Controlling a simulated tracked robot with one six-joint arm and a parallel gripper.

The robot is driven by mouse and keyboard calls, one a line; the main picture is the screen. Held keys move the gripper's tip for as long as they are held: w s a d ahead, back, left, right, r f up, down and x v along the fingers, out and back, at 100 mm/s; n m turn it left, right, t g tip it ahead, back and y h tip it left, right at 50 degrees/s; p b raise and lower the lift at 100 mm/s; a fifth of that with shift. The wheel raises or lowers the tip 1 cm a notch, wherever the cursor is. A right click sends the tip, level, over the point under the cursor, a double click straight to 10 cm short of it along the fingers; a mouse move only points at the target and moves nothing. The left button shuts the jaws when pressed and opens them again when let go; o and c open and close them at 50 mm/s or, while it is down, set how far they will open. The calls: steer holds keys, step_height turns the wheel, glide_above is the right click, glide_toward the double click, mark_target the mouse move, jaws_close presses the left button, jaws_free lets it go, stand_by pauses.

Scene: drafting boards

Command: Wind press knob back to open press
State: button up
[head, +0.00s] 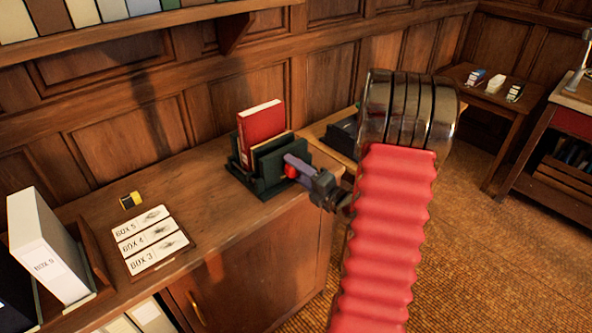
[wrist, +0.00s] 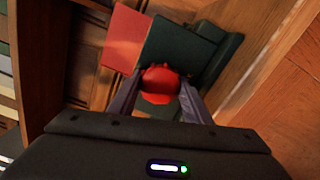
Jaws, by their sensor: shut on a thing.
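The press (head: 262,184) is a dark green frame standing on the wooden cabinet top, and it also shows in the wrist view (wrist: 182,48). A red book (head: 261,130) stands upright in it. The red press knob (head: 290,171) is on the press's right side. My gripper (wrist: 158,90) is shut on the round red knob (wrist: 160,82), with one finger on each side. In the head view my gripper (head: 293,168) reaches the knob from the right. The screw behind the knob is hidden.
A yellow and black item (head: 131,200) and a board of box labels (head: 150,240) lie left on the cabinet top (head: 205,205). A white box file (head: 45,250) stands at the far left. A wooden wall shelf (head: 130,25) is above. The counter between labels and press is clear.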

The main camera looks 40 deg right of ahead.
steer(key=n, duration=0.5)
steer(key=shift+f, duration=0.15)
steer(key=n, duration=0.4)
steer(key=shift+f+n, duration=0.1)
steer(key=shift+n, duration=0.2)
steer(key=o, duration=1.1)
steer(key=shift+c, duration=0.2)
steer(key=s, duration=0.9)
steer(key=shift+r, duration=0.2)
steer(key=shift+d, duration=0.1)
